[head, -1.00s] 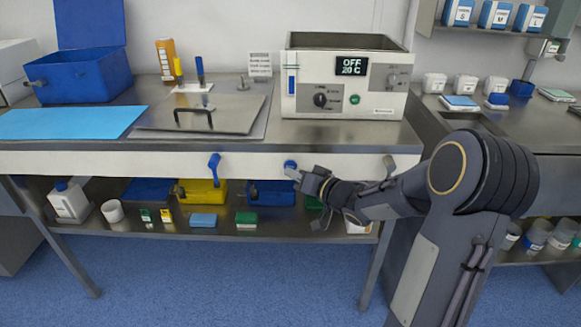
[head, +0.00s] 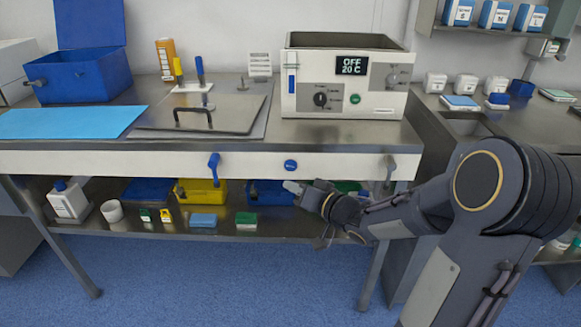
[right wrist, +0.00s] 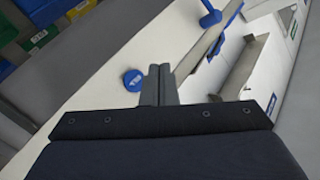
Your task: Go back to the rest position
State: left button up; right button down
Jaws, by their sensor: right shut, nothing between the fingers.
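My right gripper (head: 291,187) is in front of the table, just below its white front panel (head: 250,163) and a round blue knob (head: 291,165). In the right wrist view its fingers (right wrist: 160,85) are together and hold nothing. The blue knob (right wrist: 134,80) appears just left of the fingertips there, and I see a gap between knob and fingers in the head view. My right arm comes in from the right. My left gripper is not in view.
The metal table (head: 350,133) carries a white bath with an "OFF 20 C" display (head: 351,66), a flat metal lid (head: 205,115) and a blue box (head: 85,75). A lower shelf (head: 180,226) holds coloured bins. Blue floor (head: 200,280) in front is clear.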

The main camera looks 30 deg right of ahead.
dwell(0.5)
jog(key=s+r+m+g+h, duration=0.1)
jog(key=s+g+h, duration=0.35)
jog(key=s, duration=0.55)
jog(key=s+a+f+n+g+y, duration=0.2)
jog(key=s+a+g, duration=0.1)
jog(key=s+a, duration=0.4)
jog(key=s+a+f+n+g+y, duration=0.1)
jog(key=s+a+n+g+y, duration=0.2)
jog(key=s, duration=0.7)
notch_tip(320, 180, up, 18)
jog(key=a+m+p, duration=0.1)
jog(key=p, duration=1.7)
jog(key=shift+w+a+h, duration=0.15)
jog(key=shift+a+h, duration=0.1)
jog(key=shift+h, duration=0.1)
jog(key=shift+f, duration=0.1)
